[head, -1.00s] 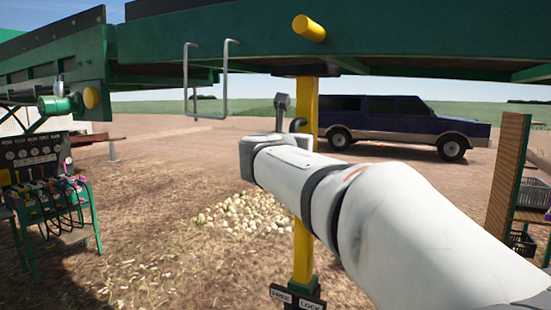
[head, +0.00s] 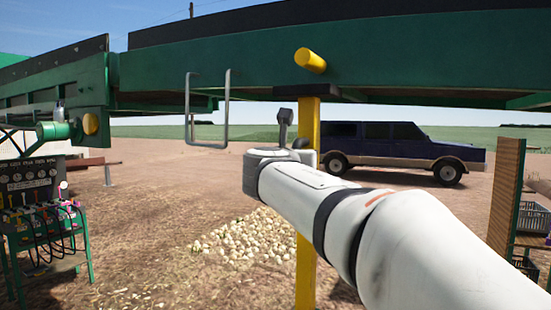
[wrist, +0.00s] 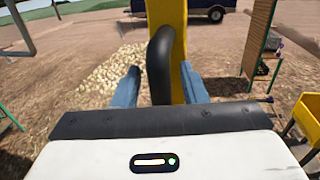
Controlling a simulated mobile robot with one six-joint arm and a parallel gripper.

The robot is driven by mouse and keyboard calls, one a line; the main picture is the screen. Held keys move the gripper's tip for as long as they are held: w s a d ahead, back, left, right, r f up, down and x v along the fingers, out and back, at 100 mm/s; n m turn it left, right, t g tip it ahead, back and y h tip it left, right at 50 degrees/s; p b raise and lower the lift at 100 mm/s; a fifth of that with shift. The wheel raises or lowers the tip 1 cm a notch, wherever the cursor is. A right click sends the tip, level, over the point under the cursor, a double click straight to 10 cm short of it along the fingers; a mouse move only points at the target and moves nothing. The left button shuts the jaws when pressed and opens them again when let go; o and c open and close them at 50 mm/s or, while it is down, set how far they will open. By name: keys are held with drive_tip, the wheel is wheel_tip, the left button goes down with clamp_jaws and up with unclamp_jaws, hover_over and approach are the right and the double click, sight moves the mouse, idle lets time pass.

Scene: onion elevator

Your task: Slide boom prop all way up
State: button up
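The boom prop (head: 307,255) is a yellow upright post under the green boom (head: 240,66). Its top end, with a dark cap, is close below the boom; I cannot tell if they touch. In the wrist view, the prop (wrist: 178,25) stands straight ahead with a thick black handle (wrist: 162,65) on its near side. My gripper (wrist: 160,66) has one blue finger on each side of this handle. In the head view, my arm hides the fingers.
A yellow peg (head: 310,60) sticks out of the boom, and a metal loop (head: 207,108) hangs from it. A hose stand (head: 40,205) is at left, a wooden panel (head: 506,195) at right. Onions (head: 250,238) lie on the ground behind. A dark vehicle (head: 400,152) is parked beyond.

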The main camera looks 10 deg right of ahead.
drive_tip(key=shift+f, duration=0.1)
drive_tip(key=shift+s+a, duration=0.2)
drive_tip(key=shift+s, duration=0.05)
drive_tip(key=b+v, duration=0.2)
drive_tip(key=v, duration=0.5)
drive_tip(key=shift+b, duration=0.3)
drive_tip(key=s+d+f+m+g+y+b, duration=0.2)
drive_tip(key=s+f+m+g, duration=0.35)
drive_tip(key=f, duration=0.75)
drive_tip(key=s+d+f+m+g+y+b, duration=0.1)
drive_tip(key=s+d+f+m+g, duration=0.15)
drive_tip(key=f+m, duration=0.85)
drive_tip(key=s+a+f+m+g+y+b, duration=0.1)
drive_tip(key=s+a+f+m+g+y, duration=0.1)
drive_tip(key=s+f+m, duration=0.4)
drive_tip(key=s+a+f+m+g+y+b, duration=0.2)
drive_tip(key=s+f+m, duration=0.5)
drive_tip(key=f, duration=1)
drive_tip(key=shift+s+a+y, duration=0.55)
drive_tip(key=shift+a+y, duration=0.15)
drive_tip(key=shift+y, duration=0.3)
